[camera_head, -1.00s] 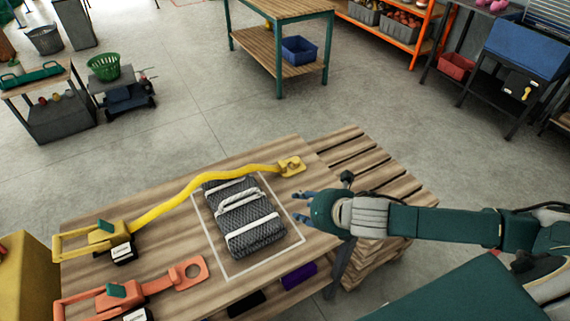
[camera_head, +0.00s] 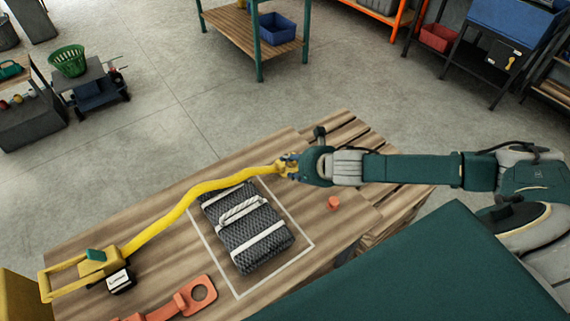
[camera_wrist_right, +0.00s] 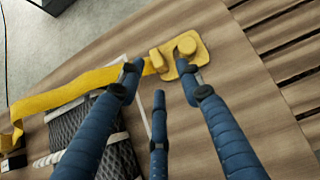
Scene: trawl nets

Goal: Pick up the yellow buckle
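The yellow buckle (camera_head: 287,167) lies at the far end of a yellow strap (camera_head: 190,203) on the wooden table, mostly hidden by my right gripper in the head view. In the right wrist view the buckle (camera_wrist_right: 190,52) is a flat yellow plate with a round knob and a raised bar. My right gripper (camera_head: 292,167) is at the buckle. Its blue fingers (camera_wrist_right: 162,72) are spread apart, with two tips at the buckle's near side and a third lower down. I cannot tell whether any tip touches it. My left gripper is not in view.
A dark folded net (camera_head: 245,225) with white bands lies inside a white outline beside the strap. A yellow ratchet (camera_head: 95,262), an orange strap fitting (camera_head: 190,297) and a small orange cylinder (camera_head: 333,203) are on the table. A slatted pallet (camera_head: 350,140) adjoins behind.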

